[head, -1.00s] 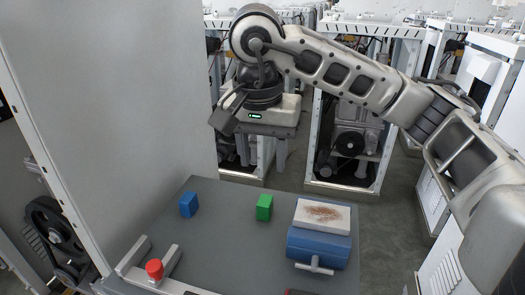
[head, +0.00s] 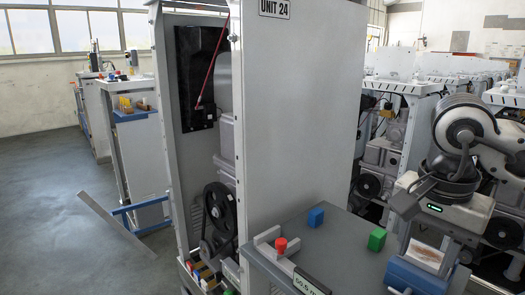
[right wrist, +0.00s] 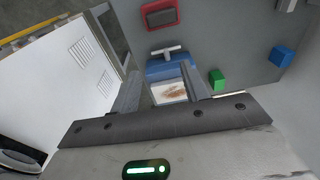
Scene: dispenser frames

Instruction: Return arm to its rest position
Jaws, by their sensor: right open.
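My right arm shows at the right of the head view. Its gripper (head: 412,198) is open and empty, raised above the grey table (head: 335,255). In the right wrist view the open fingers (right wrist: 160,92) stand apart over the blue vise (right wrist: 168,70), with a white brown-stained block (right wrist: 169,91) visible between them. My left gripper is not in view.
A blue block (head: 316,217) and a green block (head: 377,239) stand on the table. A tall cabinet panel marked UNIT 24 (head: 295,110) rises beside the table. Open floor (head: 40,200) lies left.

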